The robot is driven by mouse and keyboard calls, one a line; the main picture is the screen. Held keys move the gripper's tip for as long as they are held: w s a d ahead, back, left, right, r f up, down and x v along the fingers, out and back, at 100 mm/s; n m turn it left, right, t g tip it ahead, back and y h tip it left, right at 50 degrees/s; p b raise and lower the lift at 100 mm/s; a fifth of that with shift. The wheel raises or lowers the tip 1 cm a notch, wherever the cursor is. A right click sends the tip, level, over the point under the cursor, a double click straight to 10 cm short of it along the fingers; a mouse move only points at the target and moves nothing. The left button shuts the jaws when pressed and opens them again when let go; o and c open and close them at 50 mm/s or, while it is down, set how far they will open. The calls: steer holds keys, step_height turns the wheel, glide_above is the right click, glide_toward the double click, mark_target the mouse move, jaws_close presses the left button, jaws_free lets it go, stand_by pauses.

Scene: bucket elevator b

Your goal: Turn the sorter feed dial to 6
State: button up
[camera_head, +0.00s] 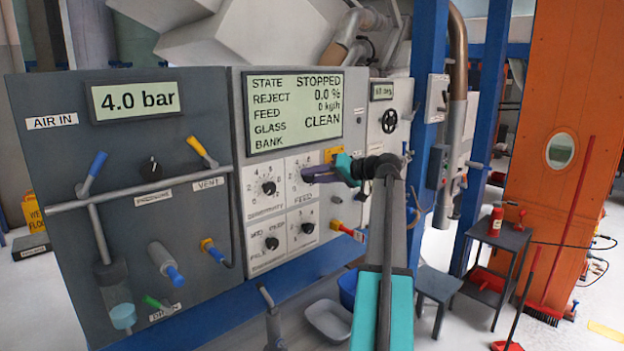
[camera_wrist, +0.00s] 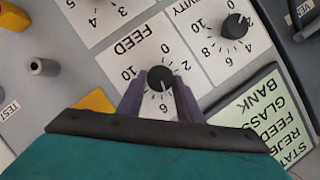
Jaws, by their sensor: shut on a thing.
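The feed dial is a small black knob (camera_wrist: 161,78) on a white plate marked FEED, seen upside down in the wrist view. Around it I read 0, 2, 6 and 10; other marks are hidden by the fingers. A light pointer mark on the knob seems to face the 6, but it is small. My gripper (camera_wrist: 160,86) has its purple fingers on either side of the knob, shut on it.
The sensitivity dial (camera_head: 269,187) sits left of the feed dial, with further dials (camera_head: 272,243) below. A yellow block (camera_head: 333,154) and a red-handled valve (camera_head: 347,231) are close by. The display (camera_head: 293,108) reads STOPPED.

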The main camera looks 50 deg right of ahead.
steer(key=shift+d+m+t+y, duration=0.1)
steer(key=shift+m+t+y, duration=0.25)
steer(key=shift+m, duration=0.45)
steer(key=o, duration=1)
steer(key=shift+f, duration=0.1)
steer(key=b+v, duration=0.3)
steer(key=v, duration=1.1)
steer(key=shift+w, duration=0.1)
